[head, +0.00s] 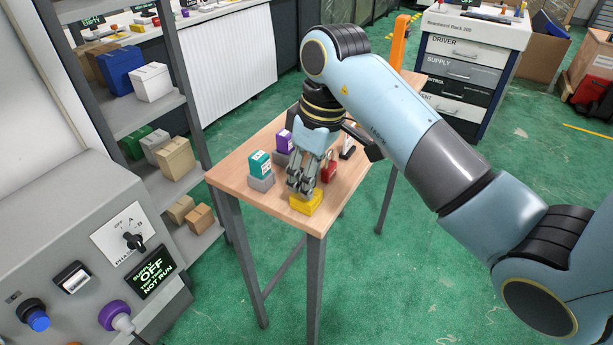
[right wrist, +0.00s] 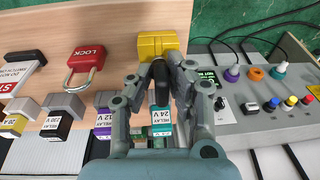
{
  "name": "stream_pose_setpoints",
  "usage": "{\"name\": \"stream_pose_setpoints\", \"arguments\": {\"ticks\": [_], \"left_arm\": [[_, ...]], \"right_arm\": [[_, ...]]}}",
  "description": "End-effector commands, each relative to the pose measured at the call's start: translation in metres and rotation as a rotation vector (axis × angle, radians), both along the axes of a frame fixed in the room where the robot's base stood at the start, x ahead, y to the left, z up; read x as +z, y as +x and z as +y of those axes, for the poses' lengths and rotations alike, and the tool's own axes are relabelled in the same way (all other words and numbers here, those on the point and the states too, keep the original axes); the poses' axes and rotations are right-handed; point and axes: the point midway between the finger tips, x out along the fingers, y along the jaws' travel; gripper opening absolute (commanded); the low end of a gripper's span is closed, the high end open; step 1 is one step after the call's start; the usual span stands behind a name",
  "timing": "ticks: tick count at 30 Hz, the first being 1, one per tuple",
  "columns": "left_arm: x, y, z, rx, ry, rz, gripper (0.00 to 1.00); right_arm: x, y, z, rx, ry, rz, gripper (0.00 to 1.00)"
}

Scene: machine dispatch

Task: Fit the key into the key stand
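The yellow block, which I take for the key stand (head: 305,203), sits at the near corner of the wooden table. It also shows in the right wrist view (right wrist: 157,45). My right gripper (head: 303,188) reaches down right over it. In the right wrist view its fingers (right wrist: 162,78) are closed in on both sides of a small black piece, which looks like the key (right wrist: 160,84). The piece's far end is at the stand's near edge; I cannot tell whether it is in the stand or only in front of it. My left gripper is not in view.
A red padlock (head: 329,170), a teal relay (head: 260,163) and a purple relay (head: 284,141) stand close around my right gripper on the wooden table (head: 232,172). A grey control console (head: 70,240) is at the left. Green floor lies open right of the table.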

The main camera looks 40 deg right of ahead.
Motion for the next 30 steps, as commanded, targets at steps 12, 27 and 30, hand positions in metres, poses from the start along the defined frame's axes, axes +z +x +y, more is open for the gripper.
{"name": "stream_pose_setpoints", "arguments": {"ticks": [12,27,30], "left_arm": [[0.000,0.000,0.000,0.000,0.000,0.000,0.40],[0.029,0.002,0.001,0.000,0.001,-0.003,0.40],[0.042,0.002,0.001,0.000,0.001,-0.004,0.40]], "right_arm": [[0.000,0.000,0.000,0.000,0.000,0.000,0.44],[0.030,0.000,0.000,0.000,0.000,-0.001,0.44],[0.046,0.000,0.000,-0.005,0.000,-0.001,0.44]]}}
